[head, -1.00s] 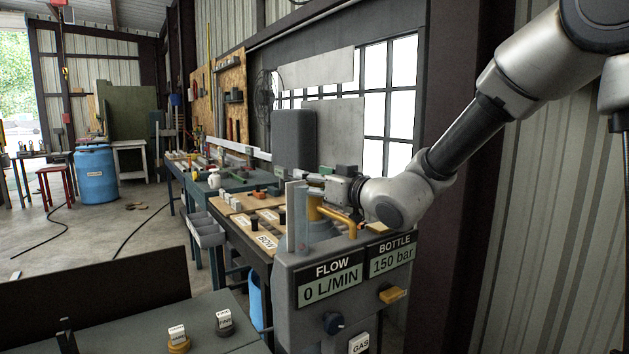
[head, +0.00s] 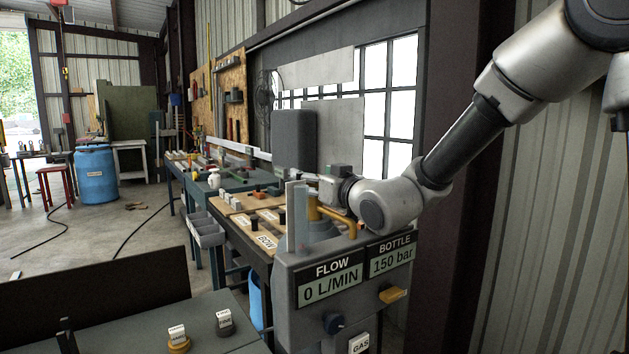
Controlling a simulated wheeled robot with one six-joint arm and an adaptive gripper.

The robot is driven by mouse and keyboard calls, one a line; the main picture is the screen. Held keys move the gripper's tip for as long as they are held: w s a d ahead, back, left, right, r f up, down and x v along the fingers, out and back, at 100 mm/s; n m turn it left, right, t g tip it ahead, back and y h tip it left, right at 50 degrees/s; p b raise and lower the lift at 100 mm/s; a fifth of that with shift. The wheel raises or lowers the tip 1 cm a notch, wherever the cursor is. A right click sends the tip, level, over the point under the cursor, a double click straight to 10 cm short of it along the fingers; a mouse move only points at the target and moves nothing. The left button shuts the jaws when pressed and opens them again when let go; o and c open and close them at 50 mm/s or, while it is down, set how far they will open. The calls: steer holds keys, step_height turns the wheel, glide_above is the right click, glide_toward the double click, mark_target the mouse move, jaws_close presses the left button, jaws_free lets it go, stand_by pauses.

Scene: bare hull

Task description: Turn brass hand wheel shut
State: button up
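Brass-coloured parts (head: 340,218) stand on top of the grey cabinet (head: 290,290), with a short upright and a bar slanting down to the right. I cannot make out a clear wheel rim among them; my wrist covers part of that spot. My gripper (head: 318,180) is just above and behind the brass parts, pointing left. It is small and partly hidden, so I cannot tell whether its fingers are open or touch anything. The cabinet's signs read FLOW 0 L/MIN (head: 332,283) and BOTTLE 150 bar (head: 393,258).
A dark grey upright block (head: 294,140) stands behind the gripper. A workbench with boards (head: 240,203) lies to the left. A ribbed wall (head: 560,220) is at the right.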

stand_by(0.3)
steer(key=v, duration=1.2)
steer(key=shift+a, duration=0.1)
